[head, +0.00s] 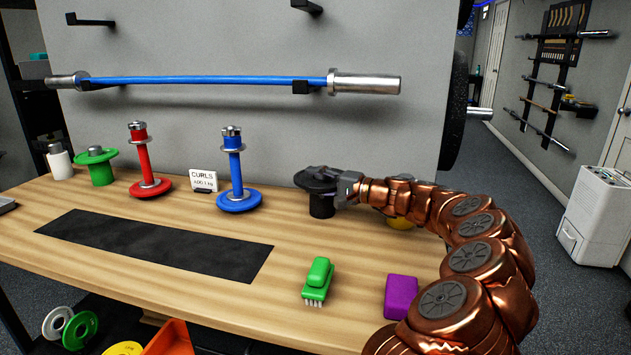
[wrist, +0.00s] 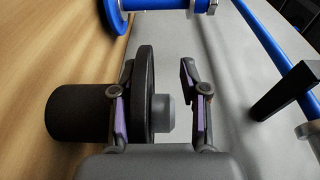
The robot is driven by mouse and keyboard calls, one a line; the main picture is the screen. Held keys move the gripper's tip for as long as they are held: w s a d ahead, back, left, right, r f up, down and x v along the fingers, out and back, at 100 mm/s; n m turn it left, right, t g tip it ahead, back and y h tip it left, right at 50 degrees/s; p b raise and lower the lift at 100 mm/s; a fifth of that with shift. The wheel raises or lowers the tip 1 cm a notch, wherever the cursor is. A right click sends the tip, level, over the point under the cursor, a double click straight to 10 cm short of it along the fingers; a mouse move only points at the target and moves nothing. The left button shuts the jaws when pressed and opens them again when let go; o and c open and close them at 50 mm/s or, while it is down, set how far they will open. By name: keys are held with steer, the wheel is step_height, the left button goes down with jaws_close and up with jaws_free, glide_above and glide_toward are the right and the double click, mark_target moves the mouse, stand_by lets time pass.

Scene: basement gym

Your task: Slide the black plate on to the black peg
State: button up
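The black plate (head: 315,179) lies flat on top of a thick black cylinder (head: 321,206), the black peg's body, on the bench. In the wrist view the plate (wrist: 147,80) shows edge-on against the cylinder (wrist: 75,112), and a grey tip (wrist: 165,113) stands out beyond the plate's face. My gripper (head: 343,187) is at the plate's right side. In the wrist view my gripper (wrist: 160,100) is open, with one finger on the cylinder side of the plate and the other beyond its top face, with a clear gap there.
Blue (head: 235,172) and red (head: 148,165) stands with plates and a green stand (head: 98,166) are to the left. A small sign (head: 204,181) stands between red and blue. A green brush (head: 318,280) and a purple block (head: 400,296) lie in front. A blue bar (head: 210,80) hangs behind.

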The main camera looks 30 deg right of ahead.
steer(key=shift+d, duration=0.1)
steer(key=v, duration=1.2)
steer(key=shift+r, duration=0.1)
